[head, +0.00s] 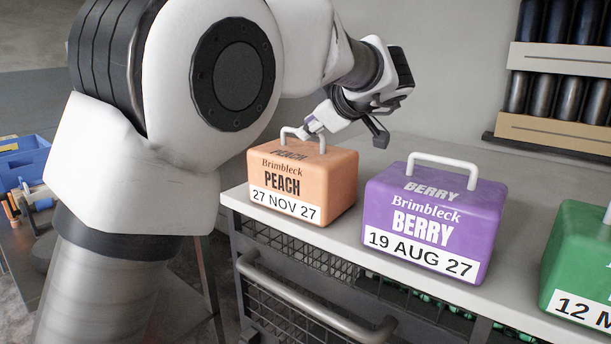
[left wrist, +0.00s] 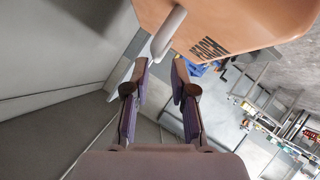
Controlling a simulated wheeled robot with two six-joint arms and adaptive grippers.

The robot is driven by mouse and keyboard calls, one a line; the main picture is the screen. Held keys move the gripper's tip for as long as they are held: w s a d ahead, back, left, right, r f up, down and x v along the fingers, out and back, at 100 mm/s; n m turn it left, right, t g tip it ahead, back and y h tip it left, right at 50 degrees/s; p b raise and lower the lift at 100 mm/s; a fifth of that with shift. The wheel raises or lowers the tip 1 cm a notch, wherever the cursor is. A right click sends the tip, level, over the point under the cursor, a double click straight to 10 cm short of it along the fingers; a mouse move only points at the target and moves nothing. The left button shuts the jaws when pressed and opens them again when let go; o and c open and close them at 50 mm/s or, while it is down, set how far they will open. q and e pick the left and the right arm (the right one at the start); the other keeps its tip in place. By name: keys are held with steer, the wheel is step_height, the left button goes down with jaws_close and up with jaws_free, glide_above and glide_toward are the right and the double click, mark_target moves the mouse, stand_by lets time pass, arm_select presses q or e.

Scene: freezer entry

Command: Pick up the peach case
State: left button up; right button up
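The peach case (head: 303,182) is an orange box with a white handle, labelled PEACH and 27 NOV 27. It stands upright at the left end of the grey counter. My left gripper (head: 345,130) is open above and behind the case, with one finger close to the handle (head: 290,131). In the left wrist view, the two parted fingertips (left wrist: 160,72) are near the case's white handle (left wrist: 168,33), beside the orange case body (left wrist: 222,22). I cannot tell whether a finger touches the handle. My right gripper is not in view.
A purple berry case (head: 432,216) stands just right of the peach case, with a green case (head: 582,262) farther right. Dark cylinders sit on a wall rack (head: 555,130). The counter (head: 420,150) behind the cases is clear. A blue bin (head: 22,160) is at far left.

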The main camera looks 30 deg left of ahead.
arm_select(q)
steer(key=x, duration=0.2)
steer(key=w+x, duration=0.1)
steer(key=x, duration=0.2)
steer(key=shift+d+f, duration=0.1)
steer(key=shift+d, duration=0.15)
steer(key=shift+s, duration=0.35)
steer(key=shift+c, duration=1.1)
steer(key=shift+d, duration=0.1)
jaws_close()
steer(key=shift+r, duration=0.45)
steer(key=shift+w+f, duration=0.1)
